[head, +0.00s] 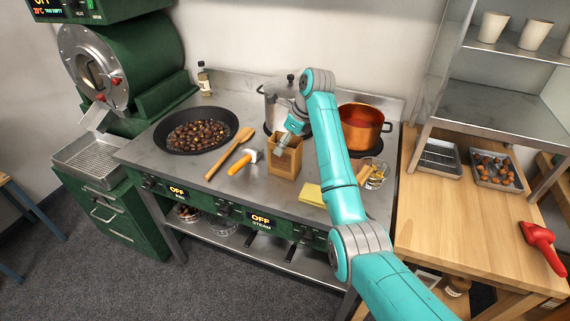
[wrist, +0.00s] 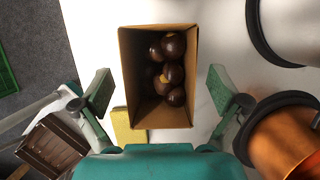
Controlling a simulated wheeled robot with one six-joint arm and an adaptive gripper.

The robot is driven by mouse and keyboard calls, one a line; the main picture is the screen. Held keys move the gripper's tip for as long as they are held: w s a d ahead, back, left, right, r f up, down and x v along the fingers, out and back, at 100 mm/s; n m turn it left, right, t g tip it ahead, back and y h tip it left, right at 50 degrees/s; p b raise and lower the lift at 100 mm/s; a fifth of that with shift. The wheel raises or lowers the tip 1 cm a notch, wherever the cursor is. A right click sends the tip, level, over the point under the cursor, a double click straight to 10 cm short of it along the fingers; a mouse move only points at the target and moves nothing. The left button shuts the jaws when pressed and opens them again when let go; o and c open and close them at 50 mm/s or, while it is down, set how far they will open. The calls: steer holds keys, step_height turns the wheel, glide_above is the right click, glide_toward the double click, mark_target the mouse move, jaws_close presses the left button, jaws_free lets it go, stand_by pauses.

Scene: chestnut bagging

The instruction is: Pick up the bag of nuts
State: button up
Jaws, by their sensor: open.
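A brown paper bag (head: 284,163) stands upright and open on the metal worktop, in the middle of the head view. The wrist view looks down into the bag (wrist: 188,118), where several dark glossy nuts (wrist: 171,72) lie. My gripper (head: 282,146) is above the bag's mouth in the head view. In the wrist view its two fingers (wrist: 160,87) are spread apart, one on each side of the bag, with a gap to each side wall. It is open and holds nothing.
A pan of chestnuts (head: 198,131), a wooden spoon (head: 229,152) and an orange-handled tool (head: 242,162) lie left of the bag. A yellow cloth (head: 311,194) lies in front right.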

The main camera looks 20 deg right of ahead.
steer(key=shift+x, duration=1.55)
steer(key=c, duration=1.8)
